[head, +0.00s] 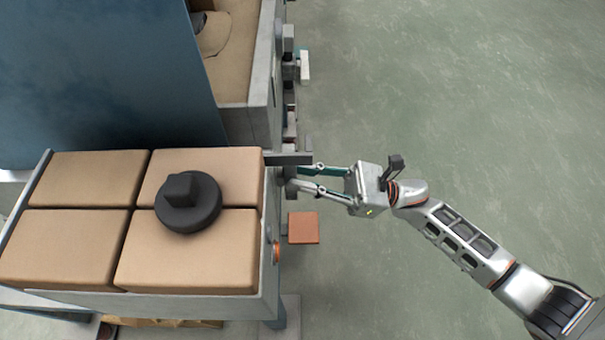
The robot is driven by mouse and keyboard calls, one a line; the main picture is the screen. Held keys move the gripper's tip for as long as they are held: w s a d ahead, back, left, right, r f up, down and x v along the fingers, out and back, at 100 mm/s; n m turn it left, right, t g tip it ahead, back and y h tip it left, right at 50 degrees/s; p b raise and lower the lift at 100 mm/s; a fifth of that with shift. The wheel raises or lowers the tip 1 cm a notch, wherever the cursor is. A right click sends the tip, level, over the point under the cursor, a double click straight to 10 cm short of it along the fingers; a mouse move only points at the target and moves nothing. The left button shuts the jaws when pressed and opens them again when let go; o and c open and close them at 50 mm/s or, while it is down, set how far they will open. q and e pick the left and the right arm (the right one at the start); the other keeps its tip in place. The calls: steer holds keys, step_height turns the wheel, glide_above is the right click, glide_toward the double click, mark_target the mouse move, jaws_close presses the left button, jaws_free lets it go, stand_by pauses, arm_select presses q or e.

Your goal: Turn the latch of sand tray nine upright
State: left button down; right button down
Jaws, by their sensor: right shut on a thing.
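An open grey tray (270,215) stands at the lower left, with tan blocks in it. No number shows on it, so I cannot tell whether it is tray nine. My right gripper (291,177) reaches in from the right and is shut at the tray's right side, near its upper corner. What it grips is small and mostly hidden by the fingers; it appears to be the latch, but its angle cannot be told. A flat dark grey bar (288,159) lies just above the fingertips. My left gripper is not in view.
A dark round weight (188,203) with a knob sits on the tan blocks. An orange-brown square plate (303,228) sticks out below the gripper. Another tray (262,75) and a blue panel (100,80) stand behind. The green floor (460,100) at right is clear.

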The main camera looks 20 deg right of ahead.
steer(key=c, duration=1.9)
jaws_free()
steer(key=shift+d+f, duration=0.1)
steer(key=v, duration=1.1)
steer(key=shift+s+d, duration=0.1)
steer(key=shift+d, duration=0.3)
